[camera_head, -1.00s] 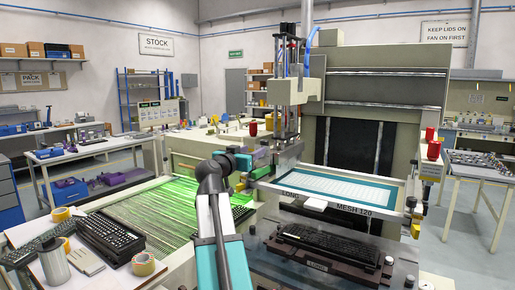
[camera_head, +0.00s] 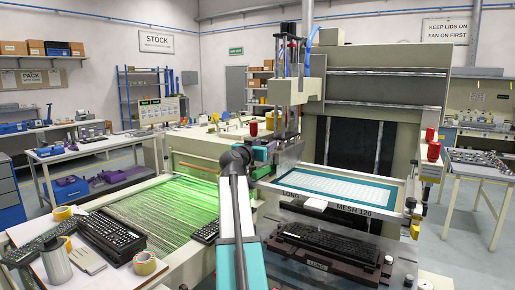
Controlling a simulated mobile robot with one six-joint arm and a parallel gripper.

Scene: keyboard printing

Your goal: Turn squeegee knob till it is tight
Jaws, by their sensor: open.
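The squeegee head (camera_head: 287,152) hangs from the printing press carriage (camera_head: 292,92), above the left end of the teal-edged screen (camera_head: 345,183). My gripper (camera_head: 268,152) is open at the left end of the squeegee head, partly hidden behind my own dark wrist. The knob is too small and too covered by my arm to make out. I cannot tell whether the fingers are around it or touching it.
A black keyboard (camera_head: 325,242) sits in a dark fixture below the screen. The green-lit conveyor (camera_head: 150,215) lies left of my arm. A side table at the lower left holds keyboards (camera_head: 110,235), tape rolls (camera_head: 144,263) and a metal can (camera_head: 55,262). Red pots (camera_head: 253,129) stand by the press.

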